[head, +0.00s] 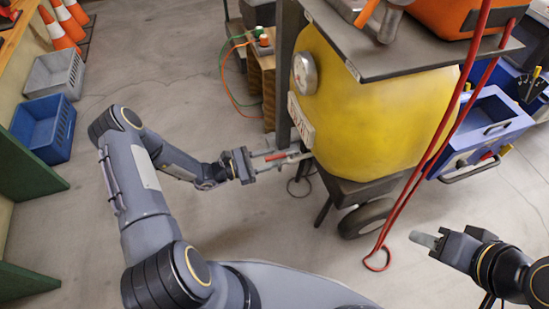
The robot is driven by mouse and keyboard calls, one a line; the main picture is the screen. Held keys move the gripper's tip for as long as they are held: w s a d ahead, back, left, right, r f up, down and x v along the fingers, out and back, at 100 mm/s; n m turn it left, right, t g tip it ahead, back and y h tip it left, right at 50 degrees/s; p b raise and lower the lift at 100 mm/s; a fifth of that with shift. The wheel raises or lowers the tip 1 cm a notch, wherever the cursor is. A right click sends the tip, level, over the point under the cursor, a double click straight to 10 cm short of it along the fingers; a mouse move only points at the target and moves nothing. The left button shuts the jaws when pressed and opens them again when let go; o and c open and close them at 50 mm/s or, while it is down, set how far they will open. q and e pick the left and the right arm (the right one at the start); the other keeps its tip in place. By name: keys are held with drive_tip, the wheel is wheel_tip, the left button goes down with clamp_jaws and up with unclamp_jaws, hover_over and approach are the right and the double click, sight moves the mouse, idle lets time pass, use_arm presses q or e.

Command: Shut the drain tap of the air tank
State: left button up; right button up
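The yellow air tank (375,115) stands right of centre in the head view, with a round gauge (305,73) on its left end. A small drain tap with a red handle (276,156) shows low at the tank's left end. My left gripper (280,158) reaches in from the left at the tap. Its fingers lie along both sides of the red handle; whether they press on it is too small to tell. My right gripper (425,240) is at the lower right, away from the tank, with its fingers together and nothing in them.
A red hose (425,155) hangs in front of the tank down to the floor. A wheel (365,217) is under the tank. A wooden crate (262,80) stands behind the tap. Blue (45,125) and grey (55,75) bins sit at the left.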

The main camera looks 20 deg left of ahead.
use_arm(q)
drive_tip(key=shift+x, duration=1.05)
drive_tip(key=shift+c, duration=0.5)
clamp_jaws()
